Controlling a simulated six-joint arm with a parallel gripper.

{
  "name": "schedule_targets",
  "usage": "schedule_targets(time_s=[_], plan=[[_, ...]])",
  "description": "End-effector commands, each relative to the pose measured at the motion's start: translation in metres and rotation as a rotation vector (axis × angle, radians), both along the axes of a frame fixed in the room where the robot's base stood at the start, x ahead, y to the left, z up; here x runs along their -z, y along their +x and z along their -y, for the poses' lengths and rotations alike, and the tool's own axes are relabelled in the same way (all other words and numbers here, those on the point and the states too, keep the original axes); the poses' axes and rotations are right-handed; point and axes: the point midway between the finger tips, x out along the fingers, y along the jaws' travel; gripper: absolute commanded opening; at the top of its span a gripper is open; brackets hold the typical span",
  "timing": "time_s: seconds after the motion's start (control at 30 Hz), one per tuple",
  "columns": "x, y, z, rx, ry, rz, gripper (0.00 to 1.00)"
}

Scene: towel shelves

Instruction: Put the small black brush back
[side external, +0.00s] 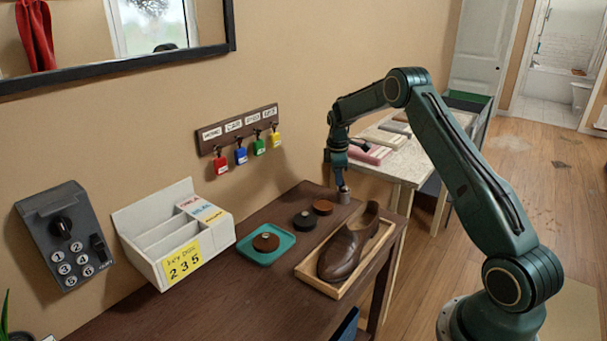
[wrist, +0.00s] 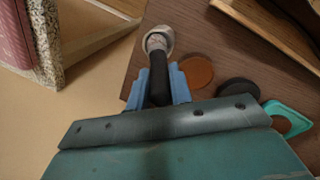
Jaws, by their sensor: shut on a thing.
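My gripper (side external: 341,178) is at the back right of the dark wooden table, over a small grey cup (side external: 344,197). In the wrist view, my blue fingers (wrist: 156,84) are shut on the black handle of the small brush (wrist: 158,74). The brush points away from the gripper, and its far end lies at or in the cup's pale rim (wrist: 168,34). I cannot tell how deep it sits. In the side view the brush is mostly hidden by the gripper.
A brown disc (side external: 323,207) and a black disc (side external: 304,221) lie close by. A teal tray (side external: 285,250) holds another brown round piece. A white divided box (side external: 212,245) stands left.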

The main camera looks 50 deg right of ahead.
Motion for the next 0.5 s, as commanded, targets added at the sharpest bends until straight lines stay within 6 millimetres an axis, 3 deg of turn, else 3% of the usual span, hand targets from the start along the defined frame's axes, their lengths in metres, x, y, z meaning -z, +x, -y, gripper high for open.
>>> schedule_targets(time_s=[0.03,0.07,0.13,0.5], plan=[[-0.0002,0.0000,0.0000,0.000,0.000,0.000,0.00],[0.0000,0.0000,0.0000,0.000,0.000,0.000,0.27],[-0.0001,0.0000,0.0000,0.000,0.000,0.000,0.41],[-0.0014,0.0002,0.0001,0.000,-0.001,0.001,0.43]])
